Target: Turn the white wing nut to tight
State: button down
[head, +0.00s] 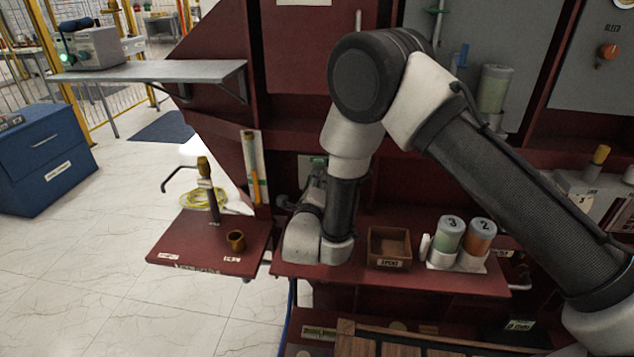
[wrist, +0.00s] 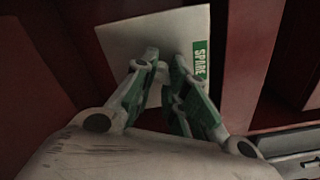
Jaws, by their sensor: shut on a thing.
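My gripper (wrist: 166,66) has green-padded fingers, which point at a pale plate (wrist: 122,38) with a green SPARE label (wrist: 200,58) in the wrist view. The fingertips are close together against the plate's face, left of the label. They are shut on a small pale piece, which I take to be the white wing nut (wrist: 162,74); the fingers hide most of it, and its angle cannot be told. In the head view, my wrist and forearm cover most of this spot, so neither the fingers nor the nut shows clearly.
Below my arm, a red shelf (head: 430,279) holds a brown open box (head: 388,247) and capped jars marked 3 (head: 449,236) and 2 (head: 481,237). A red side table (head: 190,246) carries a brass cup (head: 236,241). Open floor lies at the left.

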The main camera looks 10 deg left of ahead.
jog(key=shift+m, duration=0.3)
jog(key=m, duration=1.1)
jog(key=shift+m, duration=0.6)
dwell(0.3)
jog(key=c, duration=0.7)
grip_release()
